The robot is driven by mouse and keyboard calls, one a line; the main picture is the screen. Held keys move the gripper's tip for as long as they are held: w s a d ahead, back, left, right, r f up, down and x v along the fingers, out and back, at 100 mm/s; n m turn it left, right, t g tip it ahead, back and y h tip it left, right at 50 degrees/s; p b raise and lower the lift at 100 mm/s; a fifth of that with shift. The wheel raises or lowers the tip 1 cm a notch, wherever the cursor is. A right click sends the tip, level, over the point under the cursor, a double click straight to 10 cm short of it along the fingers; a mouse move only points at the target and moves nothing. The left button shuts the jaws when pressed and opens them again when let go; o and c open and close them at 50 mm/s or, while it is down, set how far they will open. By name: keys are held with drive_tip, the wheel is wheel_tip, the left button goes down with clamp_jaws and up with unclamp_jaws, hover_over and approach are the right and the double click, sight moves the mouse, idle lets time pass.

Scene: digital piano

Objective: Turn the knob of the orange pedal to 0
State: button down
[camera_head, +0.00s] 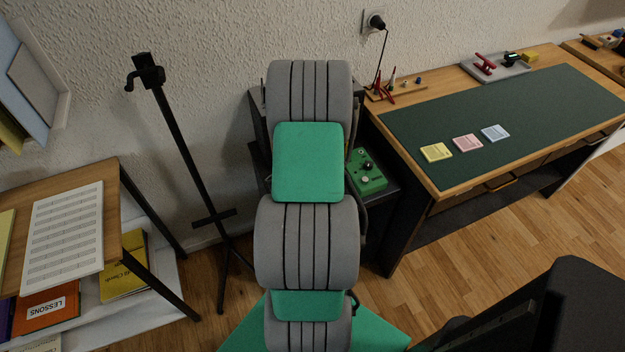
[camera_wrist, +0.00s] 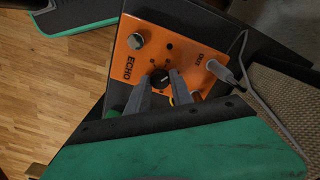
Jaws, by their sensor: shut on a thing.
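The orange pedal (camera_wrist: 140,67), marked ECHO, shows in the wrist view on a dark surface. Its black knob (camera_wrist: 160,78) sits near the middle of its face, with small dots around it. My gripper (camera_wrist: 160,84) reaches in from below, its two grey fingers on either side of the knob and shut on it. The knob's pointer is too small to read. A silver footswitch (camera_wrist: 136,41) is at the pedal's upper left. In the head view my arm hides the orange pedal and the gripper.
A plug with a cable (camera_wrist: 222,70) enters the pedal's right side. A green pedal (camera_head: 367,174) stands on the dark stand right of my arm. A black floor stand (camera_head: 187,150) is at left, and a desk with a green mat (camera_head: 500,120) at right.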

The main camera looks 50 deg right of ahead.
drive_tip(key=n, duration=0.4)
drive_tip(key=shift+n, duration=0.3)
drive_tip(key=n, duration=0.3)
drive_tip(key=shift+n, duration=0.3)
drive_tip(key=n, duration=0.3)
drive_tip(key=shift+n, duration=0.3)
drive_tip(key=shift+n+b, duration=0.3)
drive_tip(key=shift+n, duration=1.6)
drive_tip(key=c, duration=1.1)
unclamp_jaws()
wheel_tip(320, 180, up, 8)
drive_tip(key=shift+f, duration=0.1)
